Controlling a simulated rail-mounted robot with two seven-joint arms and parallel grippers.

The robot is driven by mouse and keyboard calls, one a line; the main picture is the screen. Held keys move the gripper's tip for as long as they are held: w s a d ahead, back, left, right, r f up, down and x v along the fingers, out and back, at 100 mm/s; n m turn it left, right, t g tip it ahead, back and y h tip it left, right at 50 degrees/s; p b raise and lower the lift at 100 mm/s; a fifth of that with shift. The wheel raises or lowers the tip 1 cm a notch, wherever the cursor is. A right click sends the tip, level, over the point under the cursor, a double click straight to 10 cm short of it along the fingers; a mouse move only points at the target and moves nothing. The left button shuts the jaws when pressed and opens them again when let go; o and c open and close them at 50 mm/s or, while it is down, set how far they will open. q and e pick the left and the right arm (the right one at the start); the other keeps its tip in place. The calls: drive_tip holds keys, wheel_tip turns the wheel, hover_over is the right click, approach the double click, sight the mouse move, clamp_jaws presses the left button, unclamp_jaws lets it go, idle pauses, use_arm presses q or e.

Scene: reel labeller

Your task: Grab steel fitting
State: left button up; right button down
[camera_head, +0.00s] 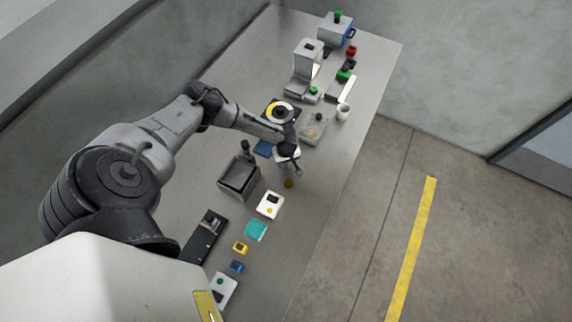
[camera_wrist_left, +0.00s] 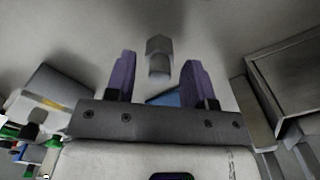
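The steel fitting (camera_wrist_left: 159,58), a small grey piece with a hexagonal end and a round end, shows in the left wrist view. It appears ahead of and between the two purple-grey fingers of my left gripper (camera_wrist_left: 157,76). The fingers are apart, with visible gaps on both sides of the fitting, so the gripper is open. In the head view my left gripper (camera_head: 295,168) hangs over the middle of the bench, near its right edge. I cannot make out the fitting there; the gripper may hide it. My right gripper is not in view.
On the grey bench (camera_head: 325,190), a dark open bin (camera_head: 238,180) stands left of the gripper. A white device (camera_head: 270,204) and teal pad (camera_head: 255,229) are nearer.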

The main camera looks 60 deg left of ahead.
use_arm(q)
clamp_jaws()
drive_tip(key=shift+r, duration=0.1)
idle(0.3)
